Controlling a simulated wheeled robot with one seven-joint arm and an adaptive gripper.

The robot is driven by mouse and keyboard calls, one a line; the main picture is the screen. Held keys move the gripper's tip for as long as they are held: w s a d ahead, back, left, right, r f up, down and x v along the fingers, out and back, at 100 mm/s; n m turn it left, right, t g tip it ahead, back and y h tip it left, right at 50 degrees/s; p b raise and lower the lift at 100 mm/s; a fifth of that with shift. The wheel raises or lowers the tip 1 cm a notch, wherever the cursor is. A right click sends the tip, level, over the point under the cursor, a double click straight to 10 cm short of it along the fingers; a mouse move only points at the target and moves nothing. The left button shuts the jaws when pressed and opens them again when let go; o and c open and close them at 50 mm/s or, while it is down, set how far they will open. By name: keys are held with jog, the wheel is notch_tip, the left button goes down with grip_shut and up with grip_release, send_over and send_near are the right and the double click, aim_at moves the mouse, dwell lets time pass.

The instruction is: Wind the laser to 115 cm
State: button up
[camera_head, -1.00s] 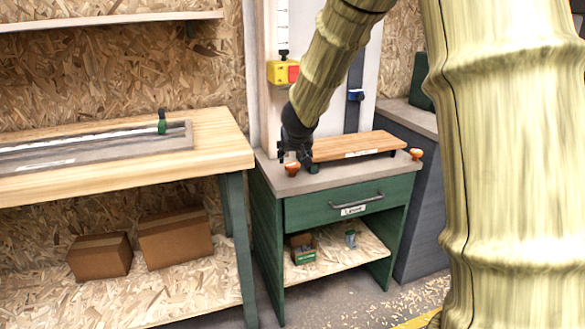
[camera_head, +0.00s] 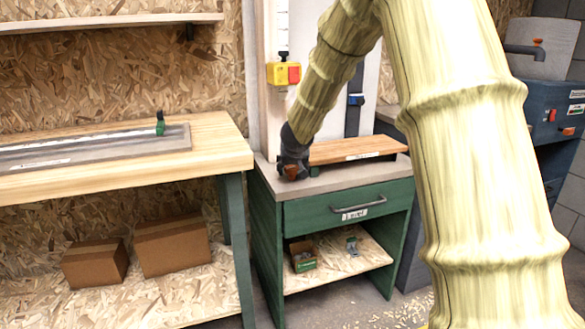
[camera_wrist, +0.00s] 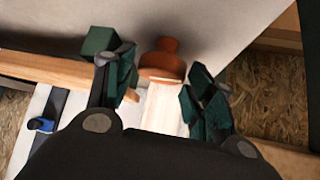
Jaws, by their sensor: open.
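An orange knob (camera_wrist: 163,62) stands at the left end of the cabinet top. In the head view it is mostly covered by my gripper (camera_head: 292,171). My gripper (camera_wrist: 157,85) is open, with a dark green finger on either side; in the wrist view the knob lies between and just beyond the fingertips. I cannot tell whether they touch it. A yellow box with a red face (camera_head: 284,73) sits on the upright post beside a white scale strip (camera_head: 283,25). A blue slider (camera_head: 356,99) is on a dark vertical rail. Which part is the laser is unclear; the scale numbers are unreadable.
A wooden board (camera_head: 350,150) lies on the grey-topped green cabinet (camera_head: 345,218). The workbench at left (camera_head: 110,178) holds a long grey rail with a green stop (camera_head: 160,126). A blue machine (camera_head: 552,110) stands at right. My arm hides part of the right side.

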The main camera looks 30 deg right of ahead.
jog(key=c, duration=0.7)
jog(key=m+p, duration=0.1)
jog(key=p, duration=0.2)
jog(key=m+h+p, duration=0.1)
jog(key=p, duration=0.1)
jog(key=shift+a+r+g+p, duration=0.1)
jog(key=shift+r+g+p, duration=0.15)
jog(key=shift+g+p, duration=0.15)
jog(key=m+g+h+p, duration=0.2)
jog(key=m+p, duration=0.1)
jog(key=p, duration=0.9)
jog(key=shift+w+a+m, duration=0.1)
jog(key=shift+m, duration=0.2)
jog(key=m+g+h+p, duration=0.1)
jog(key=m+p, duration=0.1)
jog(key=p, duration=0.5)
jog(key=shift+f+g, duration=0.1)
jog(key=shift+g, duration=0.3)
jog(key=shift+w+f+m+g+p, duration=0.2)
jog(key=shift+m+g+p, duration=0.4)
jog(key=shift+m+p, duration=0.7)
jog(key=shift+n+p, duration=0.3)
jog(key=o, duration=0.7)
jog(key=shift+r, duration=0.1)
